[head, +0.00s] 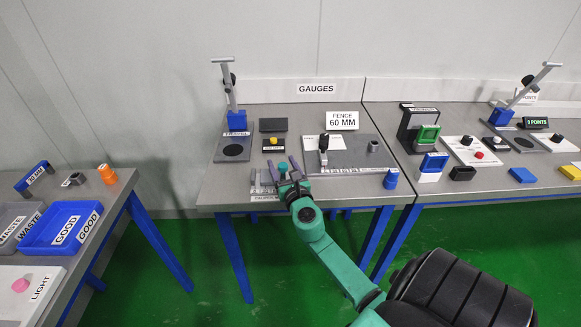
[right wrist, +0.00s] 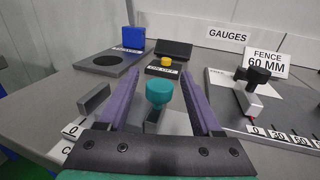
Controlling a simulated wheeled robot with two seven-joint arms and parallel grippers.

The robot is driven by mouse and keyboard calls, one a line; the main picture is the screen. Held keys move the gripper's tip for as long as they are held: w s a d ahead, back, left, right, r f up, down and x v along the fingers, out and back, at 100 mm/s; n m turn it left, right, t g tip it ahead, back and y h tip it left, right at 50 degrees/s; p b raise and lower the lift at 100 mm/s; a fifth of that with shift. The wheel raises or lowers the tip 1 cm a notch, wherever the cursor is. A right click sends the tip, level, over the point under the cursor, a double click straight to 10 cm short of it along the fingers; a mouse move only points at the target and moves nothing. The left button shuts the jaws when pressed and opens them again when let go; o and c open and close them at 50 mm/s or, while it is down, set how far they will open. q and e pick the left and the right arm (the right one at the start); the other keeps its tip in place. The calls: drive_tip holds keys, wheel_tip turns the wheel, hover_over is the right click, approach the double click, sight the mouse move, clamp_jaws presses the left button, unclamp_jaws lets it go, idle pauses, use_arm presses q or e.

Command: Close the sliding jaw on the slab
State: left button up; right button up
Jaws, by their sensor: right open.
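The caliper gauge (head: 262,190) lies at the front left of the gauge table. A teal knob (right wrist: 159,92) stands on its sliding jaw (right wrist: 153,121); the knob also shows in the head view (head: 283,167). A grey upright block (right wrist: 93,98) stands to the left, outside my left-hand finger; I cannot tell if it is the fixed jaw or the slab. My right gripper (right wrist: 160,77) is open, its purple fingers on either side of the knob with visible gaps. In the head view the right gripper (head: 291,174) partly covers the caliper. My left gripper is out of view.
Behind are a yellow-button box (head: 273,144) and a grey plate with a blue-based stand (head: 237,120). Right is the fence gauge (head: 345,155) with a black knob. A blue knob (head: 391,179) is at the front edge.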

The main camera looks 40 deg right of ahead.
drive_tip(key=b+v, duration=0.2)
drive_tip(key=v, duration=1)
drive_tip(key=shift+s+a, duration=0.1)
